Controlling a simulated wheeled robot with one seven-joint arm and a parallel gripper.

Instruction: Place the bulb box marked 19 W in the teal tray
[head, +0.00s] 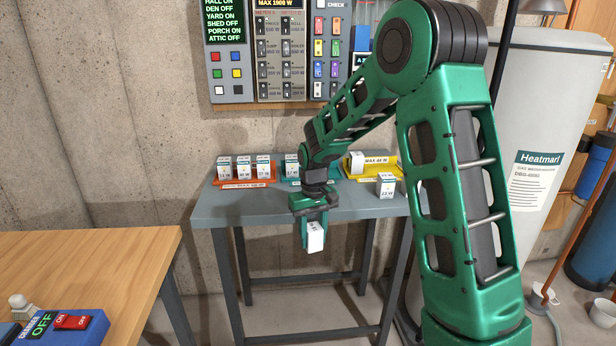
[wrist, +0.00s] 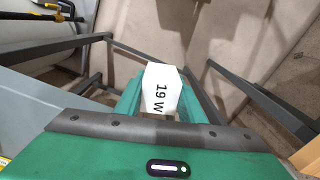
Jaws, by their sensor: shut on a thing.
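My gripper (head: 314,232) is shut on a white bulb box (head: 316,237) and holds it in the air in front of the grey table's front edge. In the wrist view the box (wrist: 161,92) sits between the fingers and reads 19 W. The teal tray (head: 318,181) stands on the grey table, behind my arm and partly hidden by it. A white box (head: 291,167) stands at the left part of the teal tray; the rest of the tray is hard to see.
The grey table (head: 330,206) also holds an orange tray (head: 246,184) with several boxes, a yellow tray (head: 384,171) with a white box, and a loose box (head: 386,185) near the front right. A wooden table (head: 90,260) with a charger (head: 62,326) is at left.

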